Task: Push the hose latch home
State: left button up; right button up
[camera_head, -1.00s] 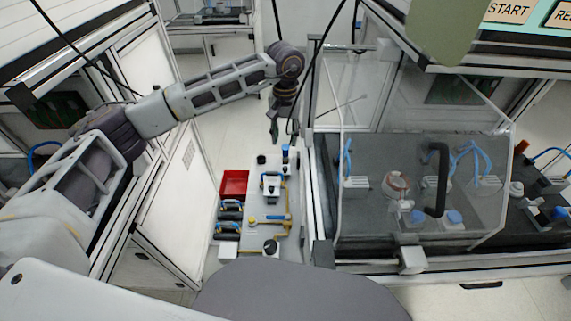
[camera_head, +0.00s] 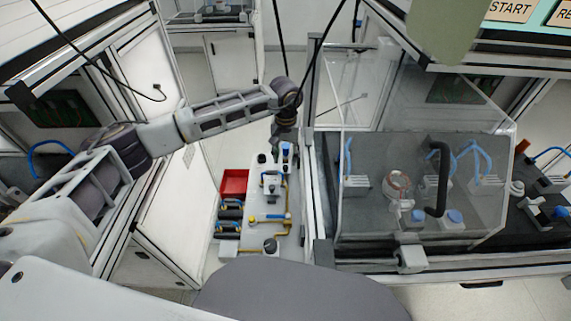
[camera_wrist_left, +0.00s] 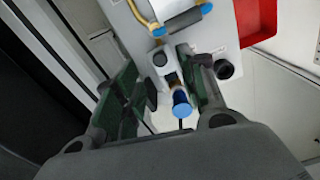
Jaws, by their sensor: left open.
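In the head view my left gripper (camera_head: 285,137) hangs over the far end of a narrow light board (camera_head: 258,228). In the left wrist view its green-padded fingers (camera_wrist_left: 158,62) are apart, on either side of a grey fitting with a blue cap (camera_wrist_left: 181,104). This blue-capped fitting also shows just below the gripper in the head view (camera_head: 287,148). I cannot tell whether a finger touches it. I cannot clearly pick out the hose latch; it may be this fitting. My right gripper is not in view.
A red bin (camera_head: 233,183) and blue-handled parts (camera_head: 229,213) stand left of the board. A yellow pipe (camera_head: 268,219) and a black knob (camera_head: 270,245) are on it. A clear-walled enclosure (camera_head: 420,185) stands close on the right.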

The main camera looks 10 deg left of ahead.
aim_at(286, 167)
pick_arm(q)
jog(key=shift+f, duration=2.4)
jog(key=shift+c, duration=0.3)
grip_shut()
